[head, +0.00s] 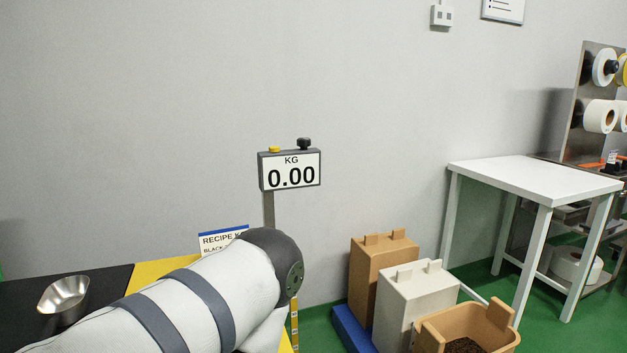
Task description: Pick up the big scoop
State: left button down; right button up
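A shiny metal scoop (64,297) lies on the dark table top (105,283) at the lower left. Its open, rounded bowl faces up. I see no second scoop beside it, so I cannot compare its size. Its lower right side lies close to the edge of my white arm, and I cannot make out a handle. My arm crosses the lower middle of the view and hides part of the table. Neither gripper shows in the view.
A scale display (290,171) reading 0.00 KG stands behind my arm, near a recipe card (222,240). Bins (382,262) stand on the green floor, one open tan bin (470,324) holding dark material. A white table (535,178) stands at right.

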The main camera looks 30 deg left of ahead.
aim_at(65, 302)
jog(key=u, duration=2.45)
